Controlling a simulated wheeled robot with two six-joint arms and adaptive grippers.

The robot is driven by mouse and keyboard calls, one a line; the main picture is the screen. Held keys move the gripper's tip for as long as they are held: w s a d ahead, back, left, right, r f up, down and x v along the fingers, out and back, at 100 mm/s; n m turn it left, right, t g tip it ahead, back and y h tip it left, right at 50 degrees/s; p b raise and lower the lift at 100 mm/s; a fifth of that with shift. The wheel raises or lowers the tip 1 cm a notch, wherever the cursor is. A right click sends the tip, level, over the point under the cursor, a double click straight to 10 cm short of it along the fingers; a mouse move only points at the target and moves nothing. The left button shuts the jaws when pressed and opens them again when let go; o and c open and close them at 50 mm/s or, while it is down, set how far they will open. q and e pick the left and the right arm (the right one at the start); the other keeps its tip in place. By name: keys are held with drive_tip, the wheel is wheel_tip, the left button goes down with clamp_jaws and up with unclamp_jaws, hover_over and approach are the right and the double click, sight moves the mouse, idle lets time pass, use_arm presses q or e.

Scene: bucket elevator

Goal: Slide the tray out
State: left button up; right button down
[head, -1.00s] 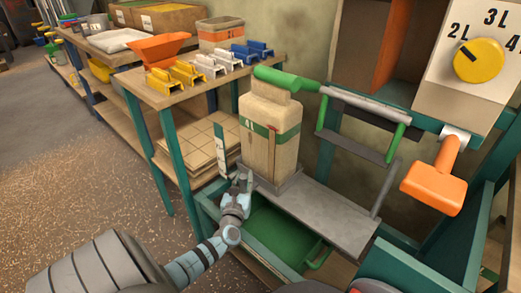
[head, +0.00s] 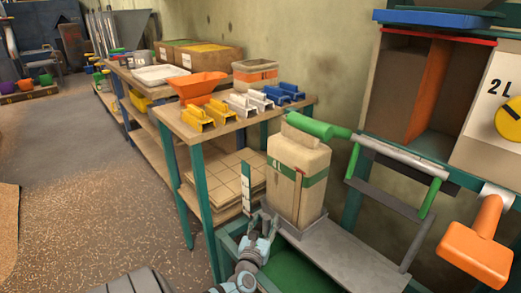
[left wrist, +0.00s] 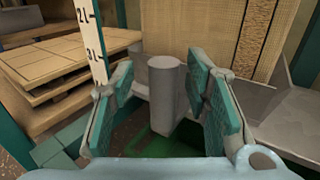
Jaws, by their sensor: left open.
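A green tray (head: 297,272) lies low in the teal frame, under a grey plate (head: 345,258); the lower picture edge cuts it off. Its green floor also shows in the left wrist view (left wrist: 165,145). A tan container (head: 297,178) with a green band stands upright on the plate. My left gripper (head: 264,222) is at the container's lower left. In the left wrist view my left gripper (left wrist: 160,90) is open, with a grey upright peg (left wrist: 165,75) between its fingers. Gaps show on both sides of the peg. My right gripper is out of view.
A wooden bench (head: 240,122) with yellow, white and blue pieces and an orange hopper (head: 200,86) stands behind left. A white scale strip (head: 247,188) rises beside my left gripper. An orange handle (head: 477,243) hangs at right. The floor at left is open.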

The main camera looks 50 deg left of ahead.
use_arm(q)
drive_tip(key=v, duration=1)
drive_tip(key=shift+s, duration=0.3)
drive_tip(key=shift+d+r, duration=0.1)
